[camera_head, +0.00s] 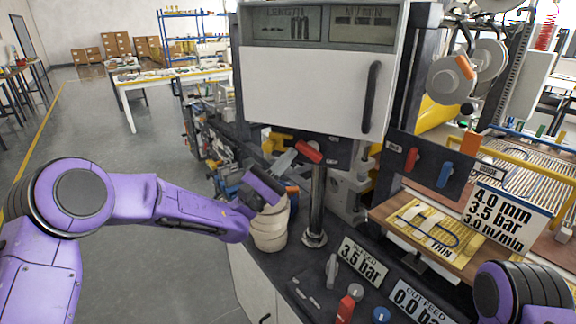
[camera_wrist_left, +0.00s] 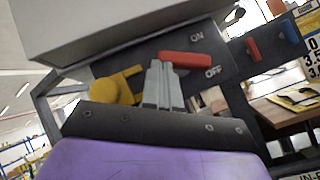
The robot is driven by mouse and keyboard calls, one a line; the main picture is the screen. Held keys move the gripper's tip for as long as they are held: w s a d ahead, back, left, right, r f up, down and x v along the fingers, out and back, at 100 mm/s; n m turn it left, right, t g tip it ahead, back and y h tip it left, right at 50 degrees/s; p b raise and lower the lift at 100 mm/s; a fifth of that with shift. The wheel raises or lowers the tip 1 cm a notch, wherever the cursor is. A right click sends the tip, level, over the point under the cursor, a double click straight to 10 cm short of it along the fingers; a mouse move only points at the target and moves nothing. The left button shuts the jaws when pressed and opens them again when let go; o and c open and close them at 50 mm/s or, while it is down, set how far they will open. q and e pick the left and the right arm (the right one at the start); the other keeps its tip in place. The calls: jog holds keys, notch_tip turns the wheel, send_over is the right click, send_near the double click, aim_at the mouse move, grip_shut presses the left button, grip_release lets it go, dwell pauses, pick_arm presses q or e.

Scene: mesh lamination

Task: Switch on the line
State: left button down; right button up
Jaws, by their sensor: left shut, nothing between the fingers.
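The line's red switch handle (camera_head: 308,152) shows under the white cabinet in the head view. In the left wrist view the red handle (camera_wrist_left: 185,59) sits on a dark plate with ON above it and OFF below its right end. My left gripper (camera_head: 291,154) is shut and empty, with its fingertips close to the left end of the handle. In the left wrist view the shut grey fingers (camera_wrist_left: 160,70) overlap that end; I cannot tell whether they touch it. My right gripper is not in view; only part of the right arm shows at lower right.
The white cabinet (camera_head: 300,90) with LENGTH and M/MIN displays hangs above the handle. A metal post (camera_head: 317,205) stands just below it. A yellow round part (camera_wrist_left: 118,87) is left of the fingers. Knobs and pressure signs (camera_head: 362,262) are on the dark counter. Open floor lies left.

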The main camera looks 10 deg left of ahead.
pick_arm(q)
jog(key=shift+d+r+m+g+h+p, duration=0.15)
jog(key=shift+r+m+g+h+p, duration=0.15)
jog(key=shift+r+m+g+p, duration=0.85)
jog(key=shift+d+r+m+g+h+p, duration=0.15)
jog(key=shift+r+m+g+h+p, duration=0.15)
jog(key=shift+r+m+g+p, duration=0.85)
jog(key=shift+m+b, duration=0.35)
jog(key=shift+m, duration=0.15)
jog(key=b+v, duration=0.5)
jog(key=v, duration=0.5)
jog(key=shift+s+a, duration=0.15)
jog(key=shift+a, duration=0.05)
jog(key=shift+f, duration=0.1)
